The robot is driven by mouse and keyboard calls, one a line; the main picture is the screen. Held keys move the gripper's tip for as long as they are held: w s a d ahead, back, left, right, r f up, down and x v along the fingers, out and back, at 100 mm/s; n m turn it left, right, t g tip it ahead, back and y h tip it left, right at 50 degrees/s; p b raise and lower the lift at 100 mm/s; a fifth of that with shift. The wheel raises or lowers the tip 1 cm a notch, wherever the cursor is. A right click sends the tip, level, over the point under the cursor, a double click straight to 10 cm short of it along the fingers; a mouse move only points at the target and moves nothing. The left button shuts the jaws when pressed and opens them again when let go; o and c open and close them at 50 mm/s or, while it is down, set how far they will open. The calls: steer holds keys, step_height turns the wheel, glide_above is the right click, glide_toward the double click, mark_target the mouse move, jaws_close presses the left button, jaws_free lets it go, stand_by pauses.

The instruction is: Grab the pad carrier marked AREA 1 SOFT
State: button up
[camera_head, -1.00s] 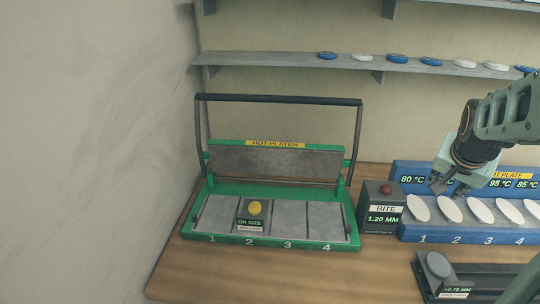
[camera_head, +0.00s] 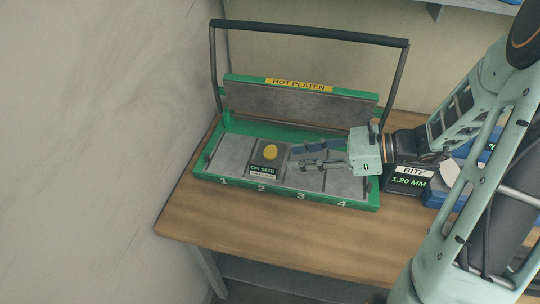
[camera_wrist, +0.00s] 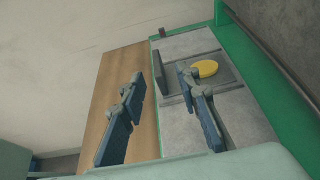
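A dark carrier (camera_head: 264,168) with a round yellow knob (camera_head: 270,152) lies on place 2 of the green hot platen (camera_head: 213,177). Its green text reads ON SIZE; the small white label below is too small to read. I see no AREA 1 SOFT marking. My gripper (camera_head: 298,158) is open and empty over places 3 and 4, its fingers pointing left at the carrier. In the wrist view, the carrier (camera_wrist: 223,70) and the yellow knob (camera_wrist: 206,68) show beyond my gripper (camera_wrist: 158,80), by the right finger. I cannot tell whether that finger touches the carrier.
The platen's black handle bar (camera_head: 300,33) and upright grey plate (camera_head: 290,105) stand behind the places. The wooden table (camera_head: 270,225) is clear in front.

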mark_target(269, 164)
steer(key=x, duration=0.4)
steer(key=shift+s+a+f, duration=0.1)
steer(key=shift+s+a, duration=0.05)
steer(key=shift+f+x, duration=0.2)
steer(key=shift+x, duration=1.35)
steer(key=shift+f+x, duration=0.15)
steer(key=shift+x, duration=1.35)
steer(key=shift+s, duration=0.15)
steer(key=shift+c, duration=0.2)
jaws_close()
